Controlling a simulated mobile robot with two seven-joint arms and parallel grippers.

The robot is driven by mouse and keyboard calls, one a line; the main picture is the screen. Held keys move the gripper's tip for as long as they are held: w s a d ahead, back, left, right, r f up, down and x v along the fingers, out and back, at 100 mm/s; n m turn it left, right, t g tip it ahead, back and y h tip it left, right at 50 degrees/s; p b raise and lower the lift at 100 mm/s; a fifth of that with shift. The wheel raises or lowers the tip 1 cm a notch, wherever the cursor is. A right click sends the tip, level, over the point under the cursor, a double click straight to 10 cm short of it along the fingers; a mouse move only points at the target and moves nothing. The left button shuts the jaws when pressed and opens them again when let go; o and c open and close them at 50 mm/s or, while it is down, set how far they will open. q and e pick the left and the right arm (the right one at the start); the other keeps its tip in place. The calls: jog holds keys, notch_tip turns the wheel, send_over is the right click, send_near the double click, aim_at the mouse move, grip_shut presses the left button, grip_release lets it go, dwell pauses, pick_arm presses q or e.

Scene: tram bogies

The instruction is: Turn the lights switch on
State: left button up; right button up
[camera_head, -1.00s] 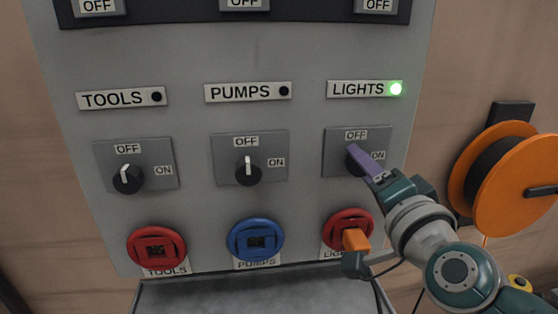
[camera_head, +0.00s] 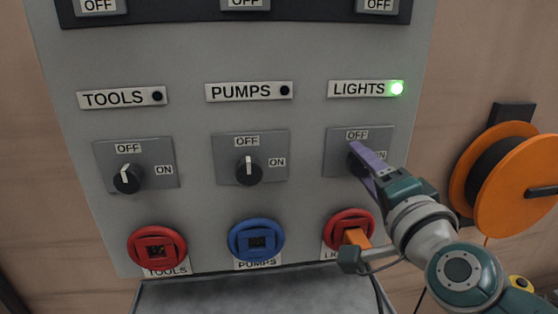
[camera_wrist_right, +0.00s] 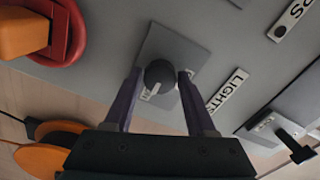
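The lights switch is a round black knob (camera_wrist_right: 160,73) on a grey plate (camera_head: 338,142) under the LIGHTS label (camera_head: 358,89). In the right wrist view its white mark points toward the partly hidden ON label. The round lamp (camera_head: 397,88) beside LIGHTS glows green. My right gripper (camera_head: 357,165) has its purple fingers on either side of the knob. In the wrist view the right gripper (camera_wrist_right: 159,73) is open, with narrow gaps beside the knob. In the head view the fingers hide most of the knob. My left gripper is not in view.
The TOOLS knob (camera_head: 127,179) and PUMPS knob (camera_head: 248,172) stand to the left, their lamps dark. Red and blue sockets sit below; an orange plug (camera_head: 356,238) is at the right red socket. An orange cable reel (camera_head: 505,180) hangs at the right.

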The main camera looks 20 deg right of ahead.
jog(key=shift+o, duration=1.3)
jog(key=v, duration=1)
jog(key=shift+b, duration=0.35)
jog(key=shift+a, duration=0.1)
